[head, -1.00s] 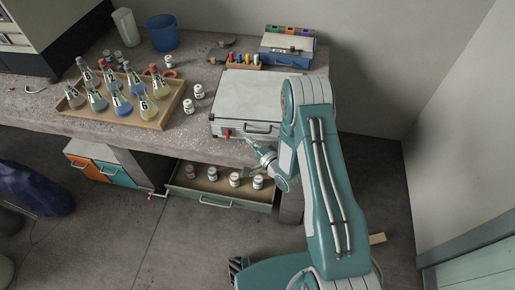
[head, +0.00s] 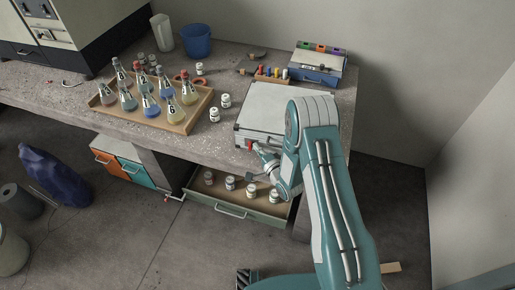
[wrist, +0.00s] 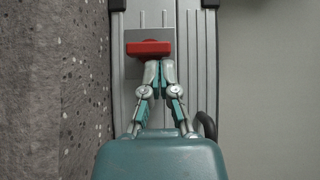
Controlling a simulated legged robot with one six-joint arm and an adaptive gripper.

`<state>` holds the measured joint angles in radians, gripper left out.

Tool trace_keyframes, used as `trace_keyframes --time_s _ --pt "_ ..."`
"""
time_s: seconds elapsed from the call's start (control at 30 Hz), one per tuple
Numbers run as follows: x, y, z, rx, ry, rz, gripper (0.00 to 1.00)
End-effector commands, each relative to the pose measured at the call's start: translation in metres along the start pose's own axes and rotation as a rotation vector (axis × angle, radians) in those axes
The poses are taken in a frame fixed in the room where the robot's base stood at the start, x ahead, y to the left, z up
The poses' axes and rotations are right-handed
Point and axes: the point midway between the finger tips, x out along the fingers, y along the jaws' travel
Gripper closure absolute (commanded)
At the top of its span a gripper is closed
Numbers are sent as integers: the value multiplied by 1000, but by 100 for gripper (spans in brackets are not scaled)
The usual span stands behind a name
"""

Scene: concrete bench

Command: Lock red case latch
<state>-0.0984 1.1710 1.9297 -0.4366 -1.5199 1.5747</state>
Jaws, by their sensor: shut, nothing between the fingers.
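The silver-grey case (head: 270,108) lies closed on the bench near its front edge. Its red latch (head: 250,145) is on the front face, left of the handle; in the wrist view the red latch (wrist: 148,48) shows as a bar across a grey plate. My gripper (wrist: 159,66) is shut and empty, its fingertips together at the latch's edge, very close to it. I cannot tell whether they touch it. In the head view my gripper (head: 258,149) is just right of the latch, and my arm hides the case's right front.
The concrete bench (head: 215,150) carries a wooden tray (head: 180,127) of flasks, white jars and a blue bucket (head: 197,40) to the left. An open drawer (head: 232,212) with several jars is below the case. A blue-grey box (head: 320,70) stands behind.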

Motion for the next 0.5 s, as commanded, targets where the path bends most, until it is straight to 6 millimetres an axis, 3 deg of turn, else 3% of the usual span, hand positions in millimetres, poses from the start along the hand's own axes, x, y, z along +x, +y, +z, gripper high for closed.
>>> trace_keyframes --time_s 0.5 --pt "1 -3 1 -63 0 61 100"
